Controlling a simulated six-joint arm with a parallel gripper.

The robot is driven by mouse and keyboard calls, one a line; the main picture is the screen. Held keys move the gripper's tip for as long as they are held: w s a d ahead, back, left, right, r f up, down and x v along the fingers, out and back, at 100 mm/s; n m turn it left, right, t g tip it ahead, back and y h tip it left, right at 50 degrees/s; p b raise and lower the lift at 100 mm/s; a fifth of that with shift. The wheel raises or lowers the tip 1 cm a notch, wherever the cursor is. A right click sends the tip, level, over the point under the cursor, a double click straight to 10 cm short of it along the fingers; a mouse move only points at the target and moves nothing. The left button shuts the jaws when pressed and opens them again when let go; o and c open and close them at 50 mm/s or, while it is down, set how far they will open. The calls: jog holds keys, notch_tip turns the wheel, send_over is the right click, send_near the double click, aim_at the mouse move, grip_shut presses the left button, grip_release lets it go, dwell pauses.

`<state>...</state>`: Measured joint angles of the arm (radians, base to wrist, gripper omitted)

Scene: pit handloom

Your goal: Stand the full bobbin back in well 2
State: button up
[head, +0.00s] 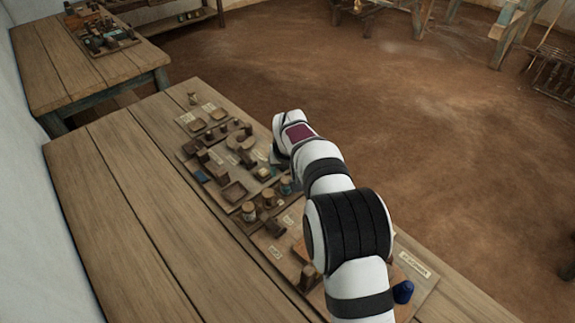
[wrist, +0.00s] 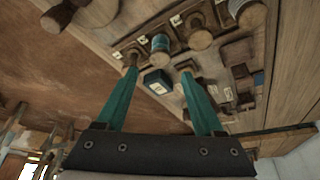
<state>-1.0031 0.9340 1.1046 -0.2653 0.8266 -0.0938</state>
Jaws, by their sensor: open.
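My gripper (wrist: 158,74) shows in the wrist view with two teal fingers spread apart and nothing held between them. A bobbin wound with blue-green thread (wrist: 160,46) stands on the board just beyond the fingertips, apart from them. A blue-green piece that may be the same bobbin shows in the head view (head: 286,186), beside my arm. Small number tags (wrist: 175,20) sit by the places on the board, too small to read, so I cannot tell which is well 2. In the head view my arm hides the gripper's fingers.
Wooden boards (head: 232,194) on the long table (head: 125,195) hold several wooden pegs, pots and shallow trays close together. A blue piece (head: 403,292) lies at the near right of the boards. The table's left part is bare. Another table (head: 70,68) stands behind.

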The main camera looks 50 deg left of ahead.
jog(key=w+d+r+m+h, duration=0.15)
jog(key=d+r, duration=0.25)
jog(key=d, duration=0.5)
jog(key=d+r+m, duration=0.3)
jog(key=d+r, duration=0.2)
jog(key=d, duration=0.3)
jog(key=d+r+m, duration=0.2)
jog(key=d+r, duration=0.2)
jog(key=d, duration=0.5)
jog(key=s+d+r+m+g, duration=0.1)
jog(key=s+d+m, duration=0.2)
jog(key=s+d, duration=0.45)
jog(key=s+d+m+g, duration=0.1)
jog(key=s+d+m, duration=0.25)
jog(key=d, duration=0.65)
jog(key=s+d+f+m, duration=0.1)
jog(key=s+d, duration=0.1)
jog(key=s, duration=0.3)
jog(key=s+d+f+m+g, duration=0.1)
jog(key=s+d+f+m, duration=0.1)
jog(key=s, duration=0.4)
